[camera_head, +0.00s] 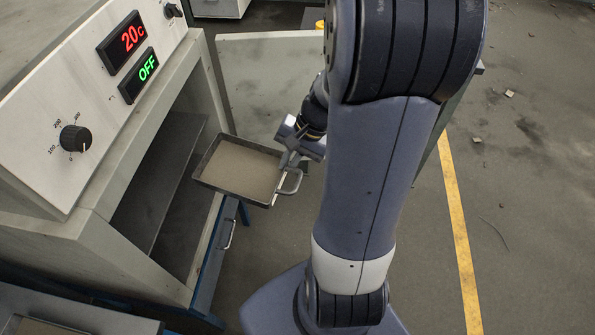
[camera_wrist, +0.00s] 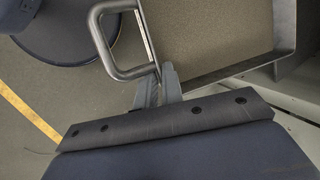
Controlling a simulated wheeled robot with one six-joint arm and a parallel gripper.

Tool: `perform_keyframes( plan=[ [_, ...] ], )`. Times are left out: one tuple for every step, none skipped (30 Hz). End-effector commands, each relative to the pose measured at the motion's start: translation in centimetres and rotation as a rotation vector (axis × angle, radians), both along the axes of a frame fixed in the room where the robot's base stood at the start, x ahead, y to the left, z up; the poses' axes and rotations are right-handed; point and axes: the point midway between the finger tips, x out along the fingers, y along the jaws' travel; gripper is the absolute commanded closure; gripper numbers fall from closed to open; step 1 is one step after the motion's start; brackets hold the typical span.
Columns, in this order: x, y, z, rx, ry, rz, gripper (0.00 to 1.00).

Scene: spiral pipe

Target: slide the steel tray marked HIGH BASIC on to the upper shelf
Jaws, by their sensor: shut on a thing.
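A steel tray (camera_head: 241,168) with a flat sandy-brown fill is held in front of the open oven's mouth, its far-left end close to the opening. No marking can be read on it. My gripper (camera_head: 291,158) is shut on the tray's handle side. In the wrist view the bent metal handle (camera_wrist: 128,72) shows beside my gripper's fingers (camera_wrist: 158,88), with the tray's fill (camera_wrist: 218,38) beyond. The exact contact is partly hidden. Inside the oven (camera_head: 90,215), a grey shelf (camera_head: 172,185) shows in the dark chamber; its far parts are hidden.
The oven's panel has a knob (camera_head: 75,139) and displays reading 20 and OFF. A pale open door panel (camera_head: 268,85) stands beyond the tray. A handle (camera_head: 229,235) sits below the opening. The floor to the right, with a yellow line (camera_head: 456,220), is mostly clear.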

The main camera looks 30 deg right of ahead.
Motion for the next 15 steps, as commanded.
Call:
perform_keyframes(
  plan=[
    [-0.9,-0.3,0.1,0.02,-0.009,-0.064,1.0],
    [-1.4,-0.4,0.3,0.031,-0.011,-0.095,1.0],
    [-1.9,-0.4,0.5,0.046,-0.014,-0.13,1.0],
    [-2.2,-0.4,0.6,0.055,-0.016,-0.152,1.0],
    [-2.5,-0.4,0.7,0.063,-0.018,-0.173,1.0],
    [-2.8,-0.4,0.8,0.074,-0.02,-0.195,1.0],
    [-2.9,-0.4,0.9,0.078,-0.022,-0.208,1.0],
    [-3.0,-0.4,1.0,0.082,-0.022,-0.218,1.0],
    [-3.2,-0.3,1.0,0.087,-0.023,-0.229,1.0],
    [-3.2,-0.3,1.1,0.09,-0.024,-0.233,1.0],
    [-3.2,-0.2,1.1,0.091,-0.024,-0.236,1.0],
    [-3.1,-0.1,1.1,0.092,-0.024,-0.237,1.0],
    [-3.1,0.0,1.1,0.092,-0.024,-0.237,1.0],
    [-3.0,0.2,1.1,0.093,-0.024,-0.236,1.0],
    [-2.8,0.4,1.0,0.092,-0.024,-0.235,1.0]
  ],
)
